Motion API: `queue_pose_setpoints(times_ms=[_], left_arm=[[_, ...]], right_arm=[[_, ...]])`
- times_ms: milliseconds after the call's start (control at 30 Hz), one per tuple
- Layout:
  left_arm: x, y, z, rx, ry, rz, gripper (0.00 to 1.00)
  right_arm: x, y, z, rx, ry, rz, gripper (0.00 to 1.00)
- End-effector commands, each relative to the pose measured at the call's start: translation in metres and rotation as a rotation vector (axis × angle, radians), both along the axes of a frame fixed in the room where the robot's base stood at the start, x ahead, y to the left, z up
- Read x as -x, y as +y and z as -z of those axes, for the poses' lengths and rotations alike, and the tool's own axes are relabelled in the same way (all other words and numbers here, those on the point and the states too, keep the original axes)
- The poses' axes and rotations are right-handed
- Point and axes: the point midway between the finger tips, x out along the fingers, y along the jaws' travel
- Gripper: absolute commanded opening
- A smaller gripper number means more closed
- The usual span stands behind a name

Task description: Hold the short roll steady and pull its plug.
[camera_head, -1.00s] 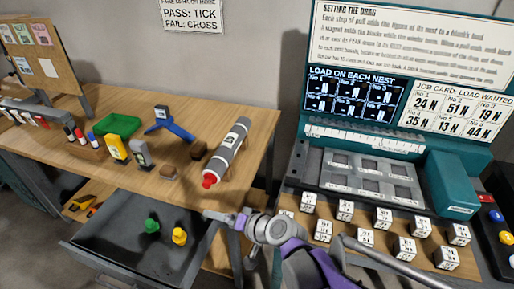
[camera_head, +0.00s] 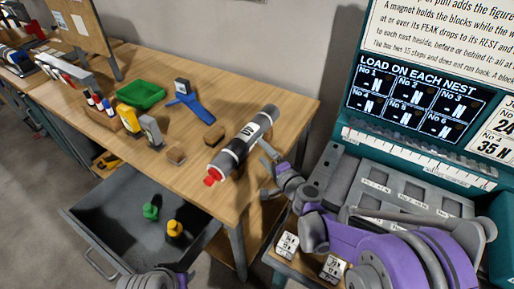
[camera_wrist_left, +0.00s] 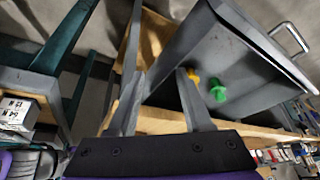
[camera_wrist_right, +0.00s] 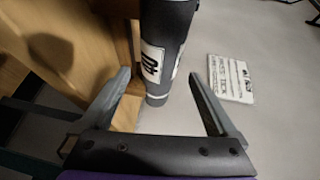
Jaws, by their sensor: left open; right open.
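A dark grey roll (camera_head: 255,130) with white labels lies on the wooden bench near its right end. Its red plug (camera_head: 213,178) points toward the front edge. My right gripper (camera_head: 268,158) is open just right of the roll. In the right wrist view the roll (camera_wrist_right: 168,35) appears between the spread fingers of the right gripper (camera_wrist_right: 159,75); I cannot tell whether they touch it. The red plug is not visible there. My left gripper (camera_wrist_left: 160,73) is open and empty, in front of the drawer. In the head view only part of my left wrist shows at the bottom edge.
An open grey drawer (camera_head: 110,200) juts out below the bench, holding a green plug (camera_head: 150,211) and a yellow plug (camera_head: 174,229). Wooden blocks, a blue stand (camera_head: 186,100) and a green tray (camera_head: 141,95) stand left of the roll. A teal machine (camera_head: 350,125) stands at right.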

Motion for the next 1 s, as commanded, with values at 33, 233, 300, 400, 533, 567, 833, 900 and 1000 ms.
queue_pose_setpoints(times_ms=[33,233,300,400,533,567,833,900,1000], left_arm=[[0.0,0.0,0.0,0.0,0.0,0.001,0.5],[-0.019,-0.003,-0.019,-0.026,0.026,0.069,0.5],[-0.035,-0.005,-0.033,-0.049,0.049,0.13,0.5],[-0.065,-0.009,-0.058,-0.089,0.091,0.244,0.5],[-0.106,-0.016,-0.089,-0.139,0.15,0.414,0.5],[-0.115,-0.018,-0.095,-0.15,0.164,0.453,0.5],[-0.193,-0.037,-0.139,-0.224,0.276,0.809,0.5],[-0.21,-0.042,-0.146,-0.238,0.301,0.899,0.5],[-0.231,-0.049,-0.153,-0.251,0.331,1.015,0.5]], right_arm=[[0.0,0.0,0.0,-0.001,0.0,0.0,0.94],[0.0,0.0,0.0,0.0,0.0,0.0,0.94],[0.0,0.0,0.0,0.0,0.0,0.0,0.94],[0.0,0.0,0.0,0.0,0.0,0.0,0.94],[0.0,0.0,0.0,0.0,0.0,0.0,0.94],[0.0,0.0,0.0,0.0,0.0,0.0,0.94],[0.0,0.0,0.0,0.001,0.0,0.0,0.94],[0.0,0.0,0.0,0.001,0.0,0.0,0.94],[0.0,0.0,0.0,0.001,0.0,0.0,0.94]])
